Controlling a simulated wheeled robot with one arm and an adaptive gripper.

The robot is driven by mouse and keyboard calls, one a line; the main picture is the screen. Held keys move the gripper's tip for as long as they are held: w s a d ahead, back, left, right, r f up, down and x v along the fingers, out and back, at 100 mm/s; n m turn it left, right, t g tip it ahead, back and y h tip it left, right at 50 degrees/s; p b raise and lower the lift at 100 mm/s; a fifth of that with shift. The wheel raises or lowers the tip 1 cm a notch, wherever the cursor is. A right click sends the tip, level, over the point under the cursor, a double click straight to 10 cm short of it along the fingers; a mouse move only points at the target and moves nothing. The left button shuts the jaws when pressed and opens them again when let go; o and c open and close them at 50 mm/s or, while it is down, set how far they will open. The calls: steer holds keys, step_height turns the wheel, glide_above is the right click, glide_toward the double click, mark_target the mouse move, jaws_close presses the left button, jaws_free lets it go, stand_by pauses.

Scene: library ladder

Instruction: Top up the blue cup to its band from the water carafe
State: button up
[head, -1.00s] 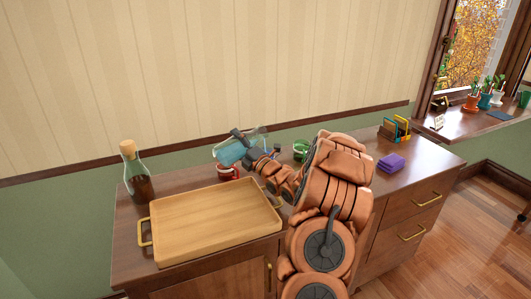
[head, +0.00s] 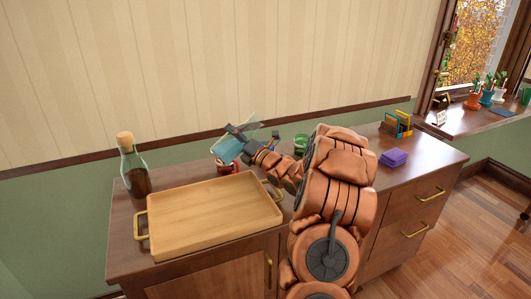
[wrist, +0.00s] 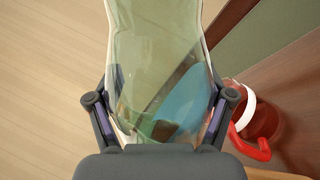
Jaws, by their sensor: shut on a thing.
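My gripper (wrist: 160,115) is shut on the clear glass carafe (wrist: 155,45), with one finger on each side. In the head view the carafe (head: 232,146) is strongly tilted above the back of the cabinet top, with light-blue water at its lower left end. A blue patch shows through the glass in the wrist view; I cannot tell whether it is water or something behind. I cannot clearly make out the blue cup; a small bluish bit behind my arm is too hidden to name. No stream of water is visible.
A red cup (head: 228,167) with a white band stands below the carafe; it also shows in the wrist view (wrist: 262,122). A green cup (head: 301,143) stands to the right. A wooden tray (head: 212,212), a corked bottle (head: 133,168) and purple pads (head: 394,158) are on the cabinet.

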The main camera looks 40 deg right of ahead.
steer(key=shift+r+n+b, duration=0.1)
steer(key=shift+n+b, duration=0.2)
steer(key=shift+b, duration=0.05)
steer(key=shift+b, duration=0.3)
steer(key=shift+d+r+n+b, duration=0.1)
steer(key=shift+r+n+b, duration=0.05)
steer(key=shift+n+b, duration=0.2)
steer(key=shift+d+r+n+y+b, duration=0.1)
steer(key=shift+r+n+y+b, duration=0.35)
steer(key=shift+b, duration=0.75)
steer(key=n+b, duration=0.1)
steer(key=b, duration=0.2)
steer(key=d+r+n+b, duration=0.1)
steer(key=n+b, duration=0.1)
steer(key=b, duration=0.2)
steer(key=shift+r+n+g+y, duration=0.2)
steer(key=shift+n+g+y, duration=0.1)
steer(key=shift+g+y, duration=0.1)
steer(key=shift+b, duration=0.35)
steer(key=shift+n+b, duration=0.35)
steer(key=shift+n, duration=0.05)
steer(key=shift+a+r+n+g+b, duration=0.15)
steer(key=shift+n+g+b, duration=0.15)
steer(key=shift+n+b, duration=0.6)
